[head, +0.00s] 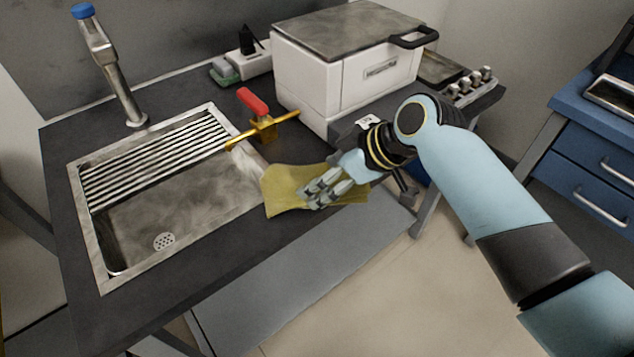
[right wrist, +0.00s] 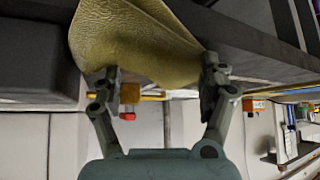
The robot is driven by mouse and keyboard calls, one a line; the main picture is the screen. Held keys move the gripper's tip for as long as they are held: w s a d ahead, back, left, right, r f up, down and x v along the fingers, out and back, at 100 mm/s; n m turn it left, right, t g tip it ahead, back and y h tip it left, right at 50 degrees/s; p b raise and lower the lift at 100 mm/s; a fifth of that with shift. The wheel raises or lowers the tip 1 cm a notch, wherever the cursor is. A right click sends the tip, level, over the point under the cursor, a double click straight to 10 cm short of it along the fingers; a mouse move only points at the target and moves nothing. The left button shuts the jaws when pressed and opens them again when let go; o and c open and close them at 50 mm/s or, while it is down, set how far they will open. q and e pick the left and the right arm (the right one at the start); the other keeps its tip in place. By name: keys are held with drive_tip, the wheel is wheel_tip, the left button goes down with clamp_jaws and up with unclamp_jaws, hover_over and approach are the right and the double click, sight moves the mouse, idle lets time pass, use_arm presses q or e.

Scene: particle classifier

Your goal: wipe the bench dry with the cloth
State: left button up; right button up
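A yellow-olive cloth (head: 285,190) lies at the bench (head: 190,290), just right of the sink. My right gripper (head: 322,188) is over the cloth, which shows on both sides of its fingers. In the right wrist view the two fingers (right wrist: 162,82) stand wide apart. The cloth (right wrist: 140,40) spans the space at and beyond the fingertips; whether they touch or grip it is unclear. A pale wet-looking patch (head: 244,165) shows on the bench between the sink and the cloth. My left gripper is not in view.
A steel sink (head: 180,235) with a ribbed rack is at left, with a blue-topped tap (head: 110,65) behind. A brass valve with a red handle (head: 255,103) stands close behind the cloth. A white lidded box (head: 345,80) blocks the back right.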

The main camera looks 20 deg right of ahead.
drive_tip(key=shift+f, duration=0.15)
drive_tip(key=shift+c, duration=0.4)
clamp_jaws()
idle(0.7)
wheel_tip(320, 180, up, 12)
drive_tip(key=p, duration=1.1)
drive_tip(key=shift+p, duration=0.35)
